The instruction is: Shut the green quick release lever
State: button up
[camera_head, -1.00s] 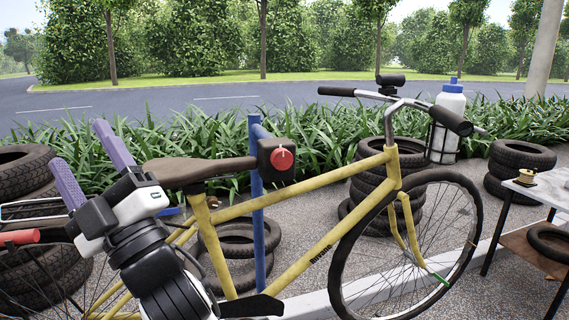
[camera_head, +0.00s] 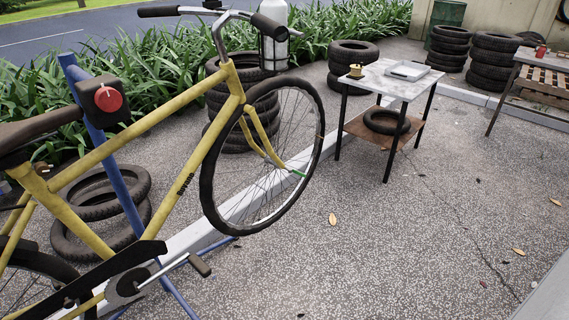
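A small green lever (camera_head: 298,173) shows at the hub of the bike's front wheel (camera_head: 262,152). It points out to the right and slightly down from the hub. It is too small to tell whether it stands open or shut. The yellow bicycle (camera_head: 150,118) is held off the ground by a blue stand (camera_head: 112,160) with a red-knobbed clamp (camera_head: 108,99). My gripper is out of view.
A small table (camera_head: 394,82) with a white tray (camera_head: 407,70) and a brass-coloured object (camera_head: 356,71) stands right of the wheel. Tyre stacks (camera_head: 352,65) line the plants. A pedal (camera_head: 199,265) sticks out low. Open pavement (camera_head: 400,235) lies in front and to the right.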

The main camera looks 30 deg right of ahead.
aim_at(290, 170)
jog(key=i+l+u, duration=0.15)
jog(key=l, duration=0.45)
jog(key=l+u, duration=0.1)
jog(key=l, duration=0.5)
jog(key=l+u, duration=0.15)
jog(key=l, duration=0.45)
jog(key=l+u, duration=0.15)
jog(key=l, duration=0.45)
jog(key=l+u, duration=0.15)
jog(key=l, duration=0.45)
jog(key=k+l+u, duration=0.1)
jog(key=l, duration=0.5)
jog(key=l+u, duration=0.15)
jog(key=l, duration=0.45)
jog(key=k+l+u, duration=0.15)
jog(key=l, duration=0.4)
